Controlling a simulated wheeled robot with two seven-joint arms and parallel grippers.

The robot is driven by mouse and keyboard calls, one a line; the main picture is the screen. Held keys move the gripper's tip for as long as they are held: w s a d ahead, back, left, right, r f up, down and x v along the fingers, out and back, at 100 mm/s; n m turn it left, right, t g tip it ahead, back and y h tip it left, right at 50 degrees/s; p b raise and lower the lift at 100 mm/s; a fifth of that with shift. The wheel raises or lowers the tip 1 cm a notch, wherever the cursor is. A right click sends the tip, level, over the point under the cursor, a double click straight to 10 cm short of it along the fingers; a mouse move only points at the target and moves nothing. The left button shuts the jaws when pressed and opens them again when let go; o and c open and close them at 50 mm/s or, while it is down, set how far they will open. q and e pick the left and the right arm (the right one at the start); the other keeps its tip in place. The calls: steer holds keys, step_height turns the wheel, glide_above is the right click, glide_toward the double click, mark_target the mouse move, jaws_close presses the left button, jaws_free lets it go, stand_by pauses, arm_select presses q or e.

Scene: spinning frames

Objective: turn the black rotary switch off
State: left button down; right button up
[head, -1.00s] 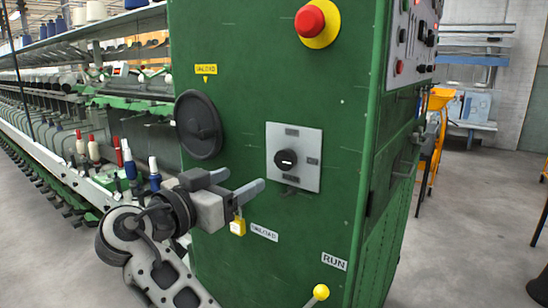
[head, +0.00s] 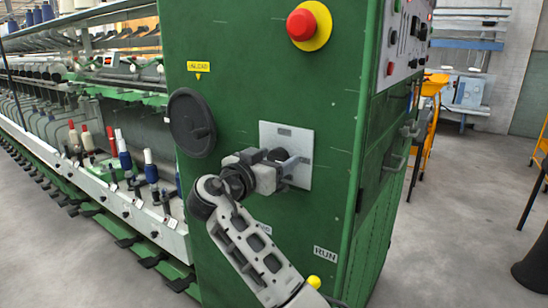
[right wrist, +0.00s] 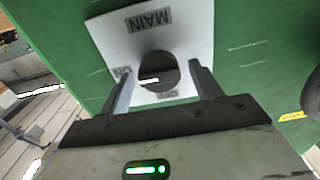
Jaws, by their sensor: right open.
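The black rotary switch (right wrist: 158,70) is a round knob with a white mark, on a pale square plate (right wrist: 195,45) labelled MAIN. In the right wrist view the mark points left, toward the ON label (right wrist: 122,72); a partly covered label (right wrist: 165,95) is at the bottom of the plate. My right gripper (right wrist: 162,75) is open, its two fingers at either side of the knob; contact cannot be told. In the head view my right gripper (head: 284,163) is at the plate (head: 303,140) and partly hides the knob. My left gripper is out of view.
A red stop button (head: 301,24) on a yellow base is above the plate on the green cabinet (head: 240,70). A black handwheel (head: 191,123) is left of the gripper. A yellow lever ball (head: 314,282) is below, near my forearm. Spindles with bobbins stand at the left.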

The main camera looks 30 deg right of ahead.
steer(key=c, duration=0.9)
steer(key=shift+c, duration=0.2)
